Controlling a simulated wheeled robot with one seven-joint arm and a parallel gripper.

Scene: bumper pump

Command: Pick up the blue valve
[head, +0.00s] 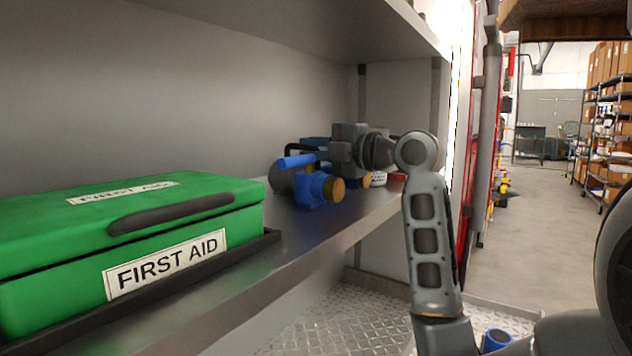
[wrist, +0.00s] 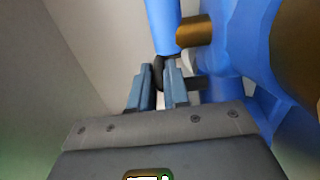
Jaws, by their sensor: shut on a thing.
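The blue valve (head: 311,189) with a brass-coloured end sits on the metal shelf, right of the green box, in the head view. Its blue lever reaches out to the left. In the wrist view the valve (wrist: 240,45) fills the upper right, close beside the fingers. My gripper (head: 316,151) comes in from the right at the valve's top and partly hides what is behind it. In the wrist view the fingers (wrist: 159,85) are close together on a dark part by the blue body. How far the fingers overlap it is hard to see.
A green first aid box (head: 150,235) stands on the shelf (head: 290,240) at the left. Small items, partly hidden, lie behind my gripper. An upper shelf (head: 300,22) hangs above. An aisle with stocked racks (head: 605,120) is at the right.

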